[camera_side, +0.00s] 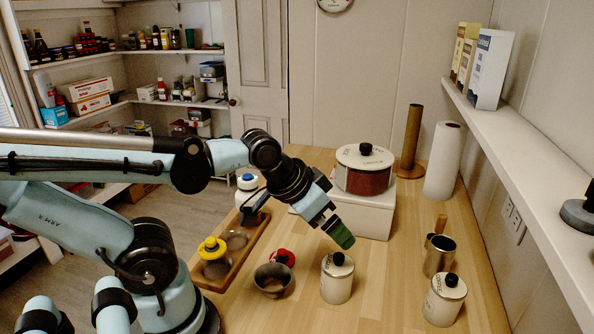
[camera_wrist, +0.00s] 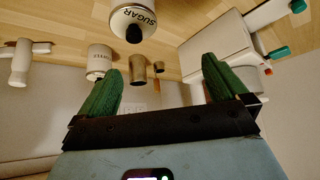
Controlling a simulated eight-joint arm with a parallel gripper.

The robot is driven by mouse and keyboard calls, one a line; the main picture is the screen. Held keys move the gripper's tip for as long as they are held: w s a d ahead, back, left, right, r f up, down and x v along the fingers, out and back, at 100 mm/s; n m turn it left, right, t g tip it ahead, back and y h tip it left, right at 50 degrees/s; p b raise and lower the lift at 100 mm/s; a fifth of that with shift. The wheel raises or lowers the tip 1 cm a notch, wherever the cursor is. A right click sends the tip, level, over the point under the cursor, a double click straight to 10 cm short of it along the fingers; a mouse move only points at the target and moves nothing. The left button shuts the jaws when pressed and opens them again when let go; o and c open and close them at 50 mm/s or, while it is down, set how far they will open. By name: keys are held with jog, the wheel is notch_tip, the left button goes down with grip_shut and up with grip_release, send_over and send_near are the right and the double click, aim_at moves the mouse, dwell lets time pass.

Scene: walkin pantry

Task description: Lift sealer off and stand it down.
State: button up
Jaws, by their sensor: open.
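My gripper (camera_side: 341,238) is open and empty, its green fingers just above a white canister (camera_side: 337,284) in the side view. The canister stands upright with a pale lid and black knob (camera_side: 338,259) on top. In the wrist view the open fingers (camera_wrist: 162,84) have nothing between them. A canister marked SUGAR (camera_wrist: 138,15) with a black knob (camera_wrist: 133,34) shows beyond them at the top. A second canister (camera_side: 444,302) stands at the right, also with a black-knobbed lid. No label names the sealer, so I cannot tell for certain which lid it is.
A metal bowl (camera_side: 273,281) and red-topped item (camera_side: 283,257) stand left of the nearer canister. A metal cup (camera_side: 439,256) is to its right. Behind are a lidded pot (camera_side: 362,182) on a white box (camera_side: 370,218), and a paper roll (camera_side: 443,162). Bare wood lies between the canisters.

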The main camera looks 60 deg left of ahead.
jog(key=s+a+r+n+g+y, duration=0.1)
jog(key=s+a+r+n+g, duration=0.1)
jog(key=a, duration=1)
jog(key=n, duration=0.2)
send_near(251, 191)
jog(key=a, duration=0.2)
jog(key=shift+g, duration=0.4)
jog(key=shift+w+x, duration=0.15)
jog(key=shift+x, duration=2.85)
jog(key=shift+w+x, duration=0.15)
jog(key=shift+x, duration=2.85)
jog(key=shift+a+r, duration=0.1)
jog(key=shift+r, duration=0.05)
jog(key=shift+c, duration=0.3)
jog(key=c, duration=1.2)
jog(key=shift+r, duration=0.15)
